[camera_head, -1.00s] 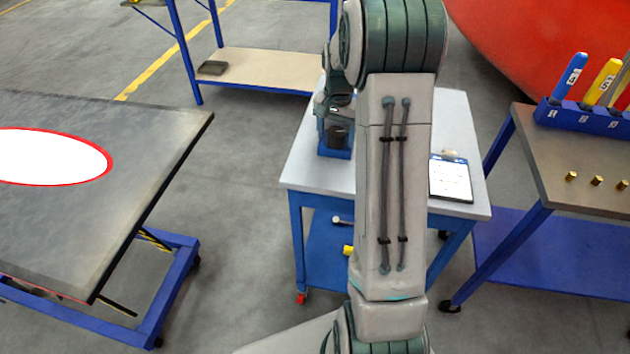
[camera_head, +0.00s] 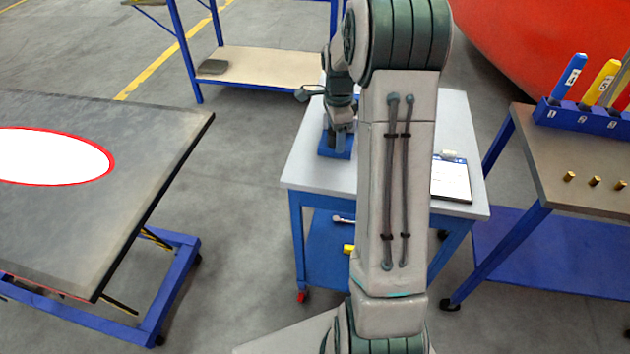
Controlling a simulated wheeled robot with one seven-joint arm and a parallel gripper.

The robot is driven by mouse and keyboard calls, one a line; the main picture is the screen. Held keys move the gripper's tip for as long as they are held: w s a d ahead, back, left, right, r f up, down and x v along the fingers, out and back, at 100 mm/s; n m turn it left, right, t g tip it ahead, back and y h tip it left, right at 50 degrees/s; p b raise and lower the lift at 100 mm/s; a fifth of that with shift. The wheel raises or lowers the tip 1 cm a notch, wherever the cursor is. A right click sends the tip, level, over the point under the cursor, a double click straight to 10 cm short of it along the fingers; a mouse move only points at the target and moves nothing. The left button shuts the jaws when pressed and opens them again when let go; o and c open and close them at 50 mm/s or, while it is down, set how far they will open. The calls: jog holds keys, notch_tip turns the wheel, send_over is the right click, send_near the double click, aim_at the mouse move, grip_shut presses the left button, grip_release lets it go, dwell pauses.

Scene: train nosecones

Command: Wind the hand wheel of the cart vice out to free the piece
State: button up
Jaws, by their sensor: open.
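The blue vice (camera_head: 327,151) stands near the left back part of the white cart top (camera_head: 310,172). Only its low blue part shows clearly. My wrist and my gripper (camera_head: 341,142) are over it and cover most of it. My gripper points down and is open, but its fingertips are small and hard to make out. I cannot tell whether it touches the vice. The hand wheel and the clamped piece cannot be made out behind my arm.
A clipboard (camera_head: 450,179) lies on the cart's right side. A dark table (camera_head: 150,190) with a white, red-rimmed oval stands at left. At right a bench (camera_head: 565,150) holds a blue rack (camera_head: 585,117) of coloured handles and several brass pieces. Floor shows between table and cart.

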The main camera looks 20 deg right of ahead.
jog(key=m, duration=0.2)
jog(key=shift+d+m, duration=0.15)
jog(key=shift+m, duration=0.25)
notch_tip(320, 180, up, 14)
jog(key=s+a+n+t, duration=0.1)
jog(key=s+a+n, duration=0.6)
jog(key=s+n, duration=0.3)
jog(key=s+a+f+n+t, duration=0.1)
jog(key=s+a+n, duration=0.7)
jog(key=s+n, duration=0.3)
jog(key=shift+s+a+f+t, duration=0.25)
jog(key=shift+s+t, duration=0.15)
jog(key=shift+s, duration=1)
